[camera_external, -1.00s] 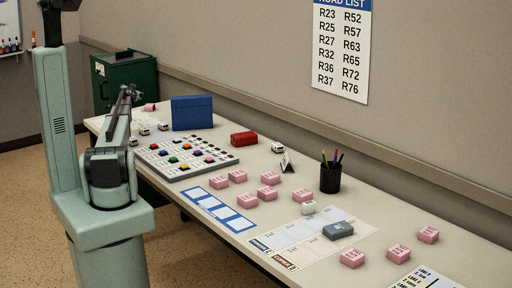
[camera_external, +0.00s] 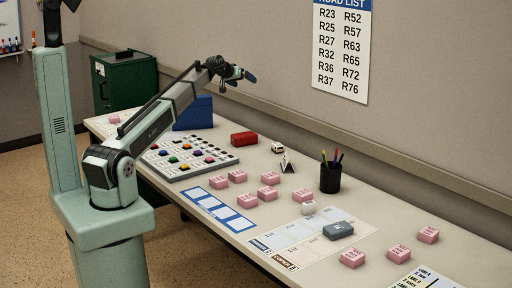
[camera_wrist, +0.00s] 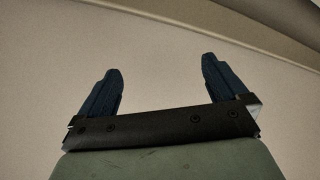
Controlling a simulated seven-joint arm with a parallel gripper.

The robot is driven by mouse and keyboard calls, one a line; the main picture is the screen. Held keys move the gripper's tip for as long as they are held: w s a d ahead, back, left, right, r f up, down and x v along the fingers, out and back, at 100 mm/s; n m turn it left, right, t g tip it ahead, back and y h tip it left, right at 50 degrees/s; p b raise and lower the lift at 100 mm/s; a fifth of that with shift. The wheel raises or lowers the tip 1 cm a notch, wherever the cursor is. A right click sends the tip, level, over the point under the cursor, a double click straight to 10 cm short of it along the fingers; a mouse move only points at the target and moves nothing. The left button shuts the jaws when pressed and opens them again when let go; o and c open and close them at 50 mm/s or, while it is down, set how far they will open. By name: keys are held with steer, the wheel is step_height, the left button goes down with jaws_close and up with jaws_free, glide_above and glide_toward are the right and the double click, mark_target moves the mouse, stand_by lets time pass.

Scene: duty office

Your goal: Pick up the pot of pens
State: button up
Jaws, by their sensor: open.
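The pot of pens (camera_external: 330,179) is a black cylinder standing upright on the table, toward the wall side, with several coloured pens sticking out of its top. My gripper (camera_external: 250,77) is raised high above the table, to the left of the pot and well apart from it. In the wrist view my gripper's two blue fingers (camera_wrist: 160,88) are spread apart with nothing between them.
A red box (camera_external: 244,139), a blue box (camera_external: 193,113) and a button board (camera_external: 187,157) lie farther left.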

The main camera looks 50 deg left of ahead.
steer(key=w+d+m+g+h, duration=0.1)
steer(key=w+d+m+h, duration=0.15)
steer(key=d, duration=1.65)
steer(key=m+g+h, duration=0.2)
steer(key=m+g, duration=0.3)
steer(key=m, duration=0.3)
glide_toward(326, 152)
steer(key=shift+m, duration=0.25)
steer(key=x, duration=0.9)
steer(key=shift+s+d+f, duration=0.1)
steer(key=shift+d, duration=0.05)
steer(key=shift+d+x, duration=0.1)
steer(key=shift+x, duration=1.2)
steer(key=shift+d+x, duration=0.15)
steer(key=shift+x, duration=1.15)
steer(key=c, duration=0.9)
